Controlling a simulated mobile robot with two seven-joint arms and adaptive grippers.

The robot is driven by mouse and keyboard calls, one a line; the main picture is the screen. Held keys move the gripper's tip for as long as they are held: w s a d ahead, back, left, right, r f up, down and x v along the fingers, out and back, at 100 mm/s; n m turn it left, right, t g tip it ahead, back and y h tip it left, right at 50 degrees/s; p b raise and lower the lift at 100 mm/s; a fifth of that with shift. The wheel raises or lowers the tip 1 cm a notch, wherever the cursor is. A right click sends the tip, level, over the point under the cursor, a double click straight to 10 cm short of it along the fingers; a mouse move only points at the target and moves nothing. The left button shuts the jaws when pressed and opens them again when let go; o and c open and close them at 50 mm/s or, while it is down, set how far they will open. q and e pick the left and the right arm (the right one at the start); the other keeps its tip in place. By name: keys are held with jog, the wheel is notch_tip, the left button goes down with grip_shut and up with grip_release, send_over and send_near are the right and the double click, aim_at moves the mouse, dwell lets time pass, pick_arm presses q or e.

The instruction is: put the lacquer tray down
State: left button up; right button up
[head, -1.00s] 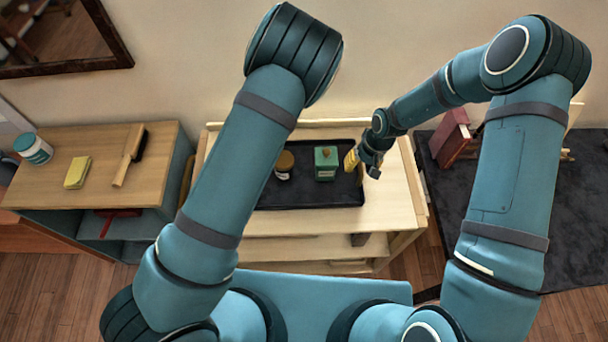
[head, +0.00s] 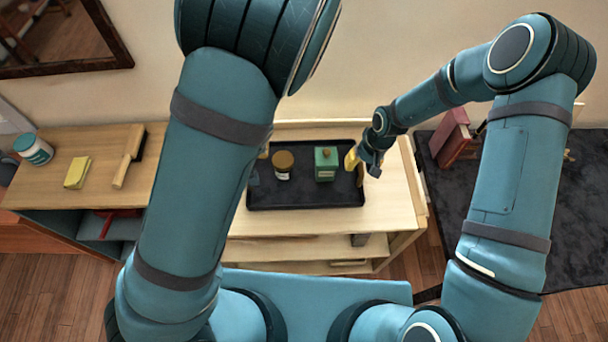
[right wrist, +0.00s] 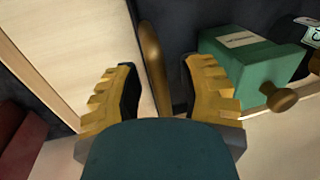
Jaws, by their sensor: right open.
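The black lacquer tray (head: 310,202) lies flat on the light wooden unit, its left end partly behind my left arm. A jar with a brown lid (head: 282,166) and a green box-like container with a knob (head: 326,164) stand on it; the green container also shows in the right wrist view (right wrist: 250,65). My right gripper (head: 354,160) is open at the tray's right end. In the right wrist view, a brass handle (right wrist: 152,58) stands between its spread yellow fingers (right wrist: 157,80), with gaps either side. My left gripper is mostly hidden; a yellow bit (head: 263,151) shows at the tray's left end.
The light wooden unit (head: 395,205) has bare top to the right of the tray. A wooden cabinet (head: 100,182) at left holds a jar (head: 33,149), a yellow sponge (head: 77,172) and a brush (head: 130,155). A dark surface (head: 540,210) with red books (head: 452,138) is at right.

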notch_tip(320, 180, up, 11)
jog(key=d, duration=0.2)
pick_arm(q)
jog(key=shift+s, duration=0.1)
pick_arm(e)
jog(key=shift+d, duration=0.1)
dwell(0.5)
